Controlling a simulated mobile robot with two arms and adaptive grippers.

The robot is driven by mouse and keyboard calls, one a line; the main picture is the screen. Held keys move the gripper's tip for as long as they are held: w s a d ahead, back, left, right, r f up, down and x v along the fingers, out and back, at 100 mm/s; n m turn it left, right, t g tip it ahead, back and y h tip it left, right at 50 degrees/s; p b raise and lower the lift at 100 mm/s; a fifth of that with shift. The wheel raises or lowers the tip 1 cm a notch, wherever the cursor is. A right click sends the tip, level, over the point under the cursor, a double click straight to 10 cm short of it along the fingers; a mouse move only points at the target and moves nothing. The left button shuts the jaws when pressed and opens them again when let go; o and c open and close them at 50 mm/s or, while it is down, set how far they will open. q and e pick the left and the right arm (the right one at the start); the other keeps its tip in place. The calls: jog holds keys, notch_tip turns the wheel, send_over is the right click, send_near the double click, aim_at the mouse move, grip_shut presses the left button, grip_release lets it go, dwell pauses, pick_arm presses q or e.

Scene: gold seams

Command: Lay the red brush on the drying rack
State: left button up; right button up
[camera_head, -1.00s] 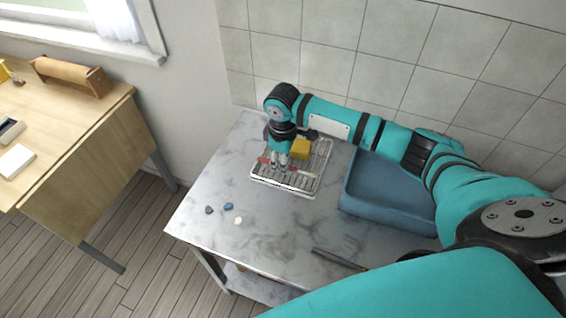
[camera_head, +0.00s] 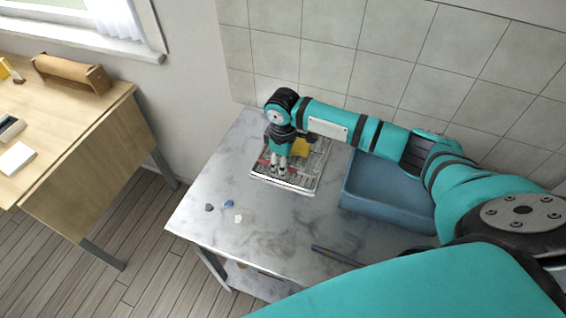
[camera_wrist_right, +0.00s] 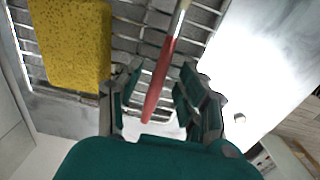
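The red brush (camera_wrist_right: 161,85) lies over the wire bars of the drying rack (camera_wrist_right: 206,22) in the right wrist view, its red handle end toward my palm. The rack (camera_head: 310,190) stands on the marble-topped table in the head view. My right gripper (camera_wrist_right: 160,72) is open, with its two fingers on either side of the red handle and a visible gap beside it. In the head view the right gripper (camera_head: 277,173) is low over the rack's left part and covers much of the brush. My left gripper is not in view.
A yellow sponge (camera_wrist_right: 72,42) sits on the rack beside the brush. A blue basin (camera_head: 385,200) stands right of the rack. Several small stones (camera_head: 229,204) and a dark rod (camera_head: 337,257) lie on the table (camera_head: 270,235). The tabletop in front of the rack is mostly clear.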

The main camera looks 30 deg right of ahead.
notch_tip(320, 180, up, 12)
jog(key=b, duration=0.1)
dwell(0.8)
